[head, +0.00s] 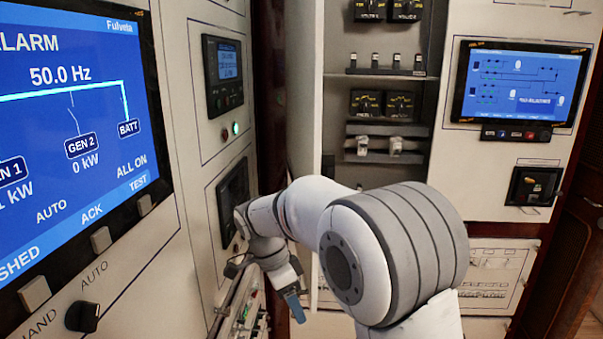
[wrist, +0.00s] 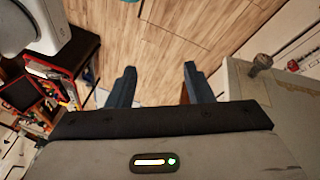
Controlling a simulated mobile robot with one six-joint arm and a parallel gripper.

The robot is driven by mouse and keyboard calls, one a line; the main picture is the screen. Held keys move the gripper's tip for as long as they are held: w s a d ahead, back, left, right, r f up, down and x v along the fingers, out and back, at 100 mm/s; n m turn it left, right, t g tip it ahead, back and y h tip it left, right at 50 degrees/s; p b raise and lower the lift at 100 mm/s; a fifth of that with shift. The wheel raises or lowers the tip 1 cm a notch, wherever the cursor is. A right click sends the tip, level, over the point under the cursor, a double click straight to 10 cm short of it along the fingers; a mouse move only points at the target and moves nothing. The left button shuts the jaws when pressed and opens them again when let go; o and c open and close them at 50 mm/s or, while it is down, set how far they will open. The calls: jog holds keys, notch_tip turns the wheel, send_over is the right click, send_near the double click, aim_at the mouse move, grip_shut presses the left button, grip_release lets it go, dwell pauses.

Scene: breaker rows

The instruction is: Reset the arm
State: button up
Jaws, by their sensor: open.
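My arm is the white and grey jointed arm in the middle of the head view, bent over toward the left panel. My gripper (head: 292,305) hangs at its end, low and left of centre, with one blue finger showing. In the wrist view my gripper (wrist: 158,85) has its two blue fingers wide apart with nothing between them. Beyond the fingers is the wooden floor (wrist: 160,45). In the head view the gripper is close to the lower part of the left panel; I cannot tell whether it touches.
A large blue alarm screen (head: 70,130) and a small controller (head: 223,75) are on the left panel. An open cabinet with breaker rows (head: 385,103) stands behind my arm. A second screen (head: 522,85) is on the right panel. In the wrist view, a grey box (wrist: 255,85) is near the right finger.

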jog(key=s+d+r+n+t+y, duration=0.2)
jog(key=s+d+n+t+y, duration=0.2)
jog(key=s+d+n, duration=0.9)
jog(key=s+d, duration=0.4)
jog(key=s, duration=0.2)
jog(key=shift+s+r+n+t, duration=0.3)
jog(key=shift+r+n, duration=0.1)
